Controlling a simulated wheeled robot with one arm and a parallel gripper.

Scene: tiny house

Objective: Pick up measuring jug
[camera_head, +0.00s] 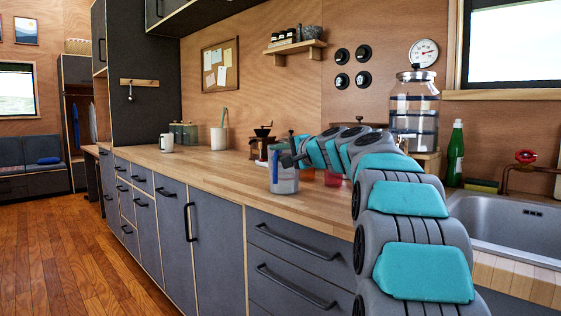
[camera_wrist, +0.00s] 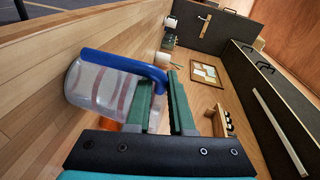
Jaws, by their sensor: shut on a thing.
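The measuring jug (camera_head: 286,184) is clear, with a blue handle and red markings. In the head view it is upright at the counter's front part, partly behind my arm. In the wrist view the jug (camera_wrist: 95,92) lies left of the fingers, its blue handle reaching between them. My gripper (camera_head: 288,160) is at the jug's upper part in the head view. In the wrist view my gripper (camera_wrist: 160,82) has its green fingers shut on the handle. I cannot tell whether the jug's base touches the counter.
The wooden counter (camera_head: 225,170) has clear room to the left. A coffee grinder (camera_head: 262,145) stands behind the jug. A water dispenser (camera_head: 414,110), a green bottle (camera_head: 455,150) and the sink (camera_head: 515,222) are to the right. A mug (camera_head: 167,143) stands far left.

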